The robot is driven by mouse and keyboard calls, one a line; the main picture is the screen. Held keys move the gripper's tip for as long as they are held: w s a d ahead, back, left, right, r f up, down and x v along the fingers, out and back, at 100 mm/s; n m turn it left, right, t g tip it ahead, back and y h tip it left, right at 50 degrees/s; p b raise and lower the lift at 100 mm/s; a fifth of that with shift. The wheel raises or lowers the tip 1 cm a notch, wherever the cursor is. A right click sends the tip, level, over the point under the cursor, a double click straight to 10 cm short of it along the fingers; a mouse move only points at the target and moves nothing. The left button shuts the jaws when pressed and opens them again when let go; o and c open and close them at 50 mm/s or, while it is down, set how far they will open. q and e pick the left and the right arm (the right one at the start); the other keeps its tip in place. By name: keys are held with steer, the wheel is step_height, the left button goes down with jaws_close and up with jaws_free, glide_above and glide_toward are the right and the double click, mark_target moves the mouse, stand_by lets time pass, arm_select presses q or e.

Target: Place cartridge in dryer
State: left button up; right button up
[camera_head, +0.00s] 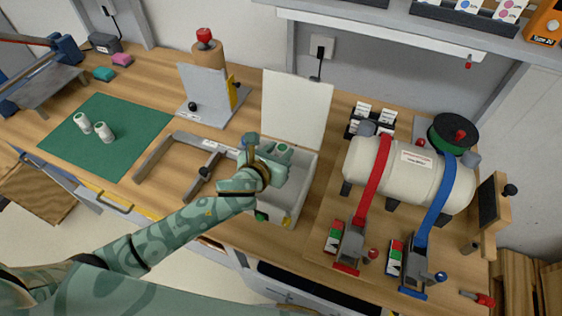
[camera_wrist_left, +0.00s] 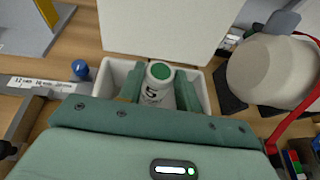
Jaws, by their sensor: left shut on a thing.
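The dryer is a white open box (camera_head: 296,210) with its lid (camera_head: 297,108) standing up at the back; its rim also shows in the wrist view (camera_wrist_left: 108,73). My left gripper (camera_head: 272,159) is over the box, with its fingers on both sides of a white cartridge with a green top (camera_head: 283,148). In the wrist view the cartridge (camera_wrist_left: 158,88) stands roughly upright between the fingers, marked "5", within the box outline. Whether its base touches the box floor is hidden. Two more white cartridges (camera_head: 82,123) (camera_head: 104,132) lie on the green mat (camera_head: 70,150). My right gripper is not seen.
A grey measuring frame (camera_head: 152,160) lies left of the dryer. A cream tank (camera_head: 395,172) with red and blue straps stands close on its right. A grey stand (camera_head: 205,95) is behind left. The bench's front edge runs just before the dryer.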

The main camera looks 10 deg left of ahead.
arm_select(q)
steer(key=shift+w+d+f, duration=0.15)
steer(key=shift+w+f, duration=0.25)
steer(key=shift+w+f+b, duration=0.1)
steer(key=shift+f+b, duration=0.7)
steer(key=shift+f, duration=0.85)
steer(key=shift+f, duration=0.15)
steer(key=o, duration=1)
steer(key=shift+o, duration=0.2)
steer(key=shift+r, duration=0.2)
steer(key=p+v, duration=0.2)
steer(key=v, duration=1)
